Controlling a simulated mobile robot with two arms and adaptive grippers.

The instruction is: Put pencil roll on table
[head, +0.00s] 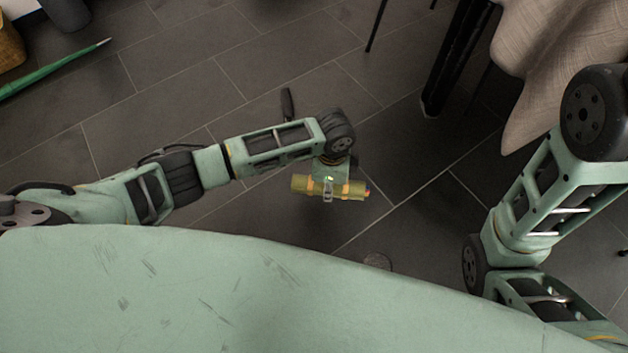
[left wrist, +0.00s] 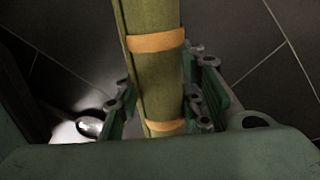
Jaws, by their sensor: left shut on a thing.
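The pencil roll (head: 300,184) is an olive-yellow rolled bundle with orange bands. My left gripper (head: 328,192) is shut on it around its middle and holds it over the dark tiled floor in the head view. The roll lies roughly level, left to right. In the left wrist view the pencil roll (left wrist: 155,75) runs between the two green finger pads of my left gripper (left wrist: 160,108). My right arm shows at the right of the head view, but its gripper is out of the picture. I cannot make out a table top for sure.
A beige cloth (head: 560,55) hangs at the upper right, beside a dark leg (head: 450,65). A green pointed object (head: 55,70) lies at the upper left. A small dark object (head: 287,104) is on the floor beyond my left arm. Grey tiled floor is open around the roll.

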